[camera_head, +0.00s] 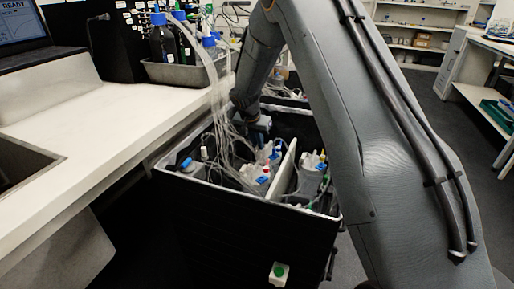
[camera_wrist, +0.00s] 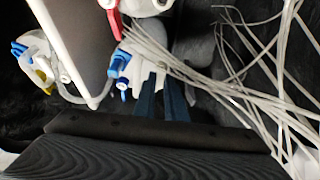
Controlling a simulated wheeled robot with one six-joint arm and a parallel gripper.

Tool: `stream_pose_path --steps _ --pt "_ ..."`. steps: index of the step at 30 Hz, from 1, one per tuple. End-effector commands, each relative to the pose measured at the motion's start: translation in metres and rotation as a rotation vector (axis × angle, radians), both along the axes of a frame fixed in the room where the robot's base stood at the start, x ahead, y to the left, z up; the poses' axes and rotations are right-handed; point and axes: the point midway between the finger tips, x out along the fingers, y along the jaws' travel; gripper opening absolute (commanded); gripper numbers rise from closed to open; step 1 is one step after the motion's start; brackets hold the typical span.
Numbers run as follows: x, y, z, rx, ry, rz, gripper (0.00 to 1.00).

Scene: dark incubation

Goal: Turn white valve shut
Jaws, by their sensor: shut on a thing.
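My gripper (camera_wrist: 163,84) reaches down among clear tubing in the wrist view. Its two dark blue fingers are shut on a small white piece, which I take to be the white valve (camera_wrist: 160,69); the fingers and tubing partly hide it. In the head view my arm reaches into the black bin (camera_head: 215,230), and the fingertips and valve cannot be made out there. A bottle with blue fittings (camera_wrist: 120,66) is just left of the fingers, and a red valve handle (camera_wrist: 114,22) lies above it.
Loose clear tubes (camera_wrist: 255,75) spread to the right of my fingers and rise out of the bin. A white divider panel (camera_head: 284,168) stands in the bin, with bottles on both sides. A white bench (camera_head: 95,125) borders the bin on the left.

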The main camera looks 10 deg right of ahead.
Motion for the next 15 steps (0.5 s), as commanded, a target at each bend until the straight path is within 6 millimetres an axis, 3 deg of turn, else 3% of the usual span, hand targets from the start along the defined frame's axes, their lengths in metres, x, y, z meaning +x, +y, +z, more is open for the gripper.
stream_pose_path --steps 15 --pt "0.0011 0.0007 0.0010 0.002 -0.002 -0.038 0.00"
